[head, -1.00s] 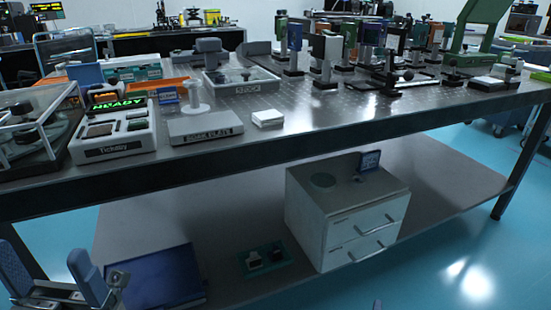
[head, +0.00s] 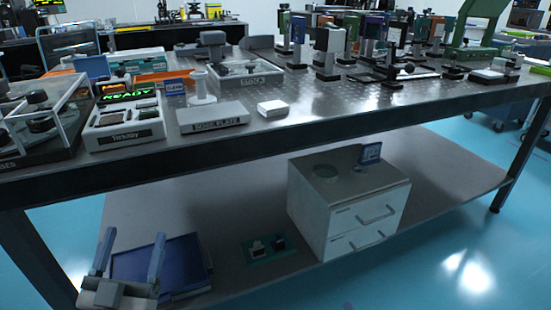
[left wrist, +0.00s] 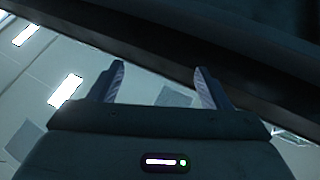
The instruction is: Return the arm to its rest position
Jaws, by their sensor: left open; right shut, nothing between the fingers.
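My left gripper (head: 133,236) is at the lower left of the head view, in front of the table's lower shelf. Its two fingers point up and stand apart, with nothing between them. In the left wrist view the same gripper (left wrist: 158,80) is open and empty, with a dark table edge (left wrist: 240,75) across the view beyond the fingers.
The optical table (head: 330,135) carries several instruments above. On the lower shelf (head: 440,180) are a blue tray (head: 185,262) behind my left gripper, a small green board (head: 270,247) and a white drawer cabinet (head: 345,215). Blue floor (head: 460,270) is open at the right.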

